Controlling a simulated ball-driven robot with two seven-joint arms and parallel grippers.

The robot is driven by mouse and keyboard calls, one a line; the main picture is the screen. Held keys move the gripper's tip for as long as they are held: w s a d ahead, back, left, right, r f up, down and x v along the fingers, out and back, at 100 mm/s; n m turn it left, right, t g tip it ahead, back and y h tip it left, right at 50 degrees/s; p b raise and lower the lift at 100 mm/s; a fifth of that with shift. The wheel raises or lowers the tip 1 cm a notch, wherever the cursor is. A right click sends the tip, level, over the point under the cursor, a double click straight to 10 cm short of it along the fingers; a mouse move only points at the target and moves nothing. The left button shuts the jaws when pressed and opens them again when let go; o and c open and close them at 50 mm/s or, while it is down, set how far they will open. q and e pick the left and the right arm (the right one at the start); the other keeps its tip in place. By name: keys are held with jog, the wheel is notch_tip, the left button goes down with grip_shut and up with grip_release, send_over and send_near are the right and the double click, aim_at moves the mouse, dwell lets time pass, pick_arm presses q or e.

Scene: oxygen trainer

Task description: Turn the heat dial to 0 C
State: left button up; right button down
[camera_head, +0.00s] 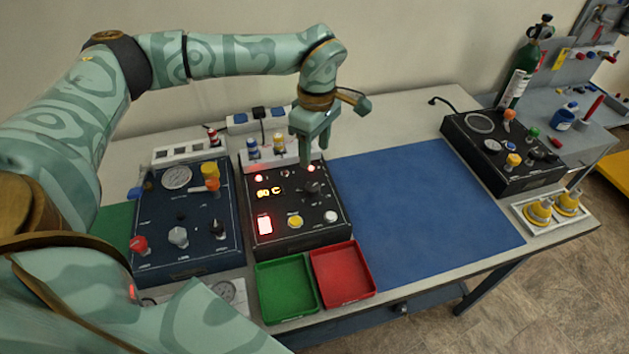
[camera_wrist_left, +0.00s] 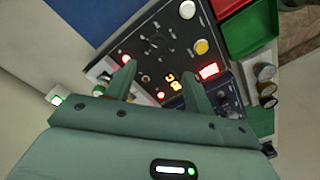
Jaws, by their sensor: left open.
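The black heater box (camera_head: 262,222) stands in the middle of the bench. Its lit orange display (camera_head: 268,191) seems to read 60 C, though the first digit is blurred. The black dial (camera_head: 312,187) sits to the right of the display; in the left wrist view the dial (camera_wrist_left: 156,44) is dark and its pointer is hard to read. My left gripper (camera_head: 315,154) is open and empty, pointing down above the back right of the box, apart from the dial. In the left wrist view its two fingers (camera_wrist_left: 160,72) are spread over the panel. My right gripper is not in view.
A dark blue panel box (camera_head: 190,238) stands close on the left. A green tray (camera_head: 287,288) and a red tray (camera_head: 342,274) lie in front. A blue mat (camera_head: 420,205) leaves free room on the right. Blue and yellow connectors (camera_head: 279,143) stand behind the box.

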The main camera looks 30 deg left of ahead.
aim_at(312, 186)
pick_arm(q)
notch_tip(312, 186, down, 10)
jog(key=shift+s+a+r+b, duration=0.1)
jog(key=shift+s+a+b, duration=0.05)
jog(key=shift+b, duration=0.6)
jog(key=shift+a+f, duration=0.1)
jog(key=shift+f, duration=0.55)
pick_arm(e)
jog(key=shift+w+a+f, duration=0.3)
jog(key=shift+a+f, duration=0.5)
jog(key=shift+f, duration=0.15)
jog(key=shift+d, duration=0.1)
pick_arm(q)
jog(key=c, duration=1)
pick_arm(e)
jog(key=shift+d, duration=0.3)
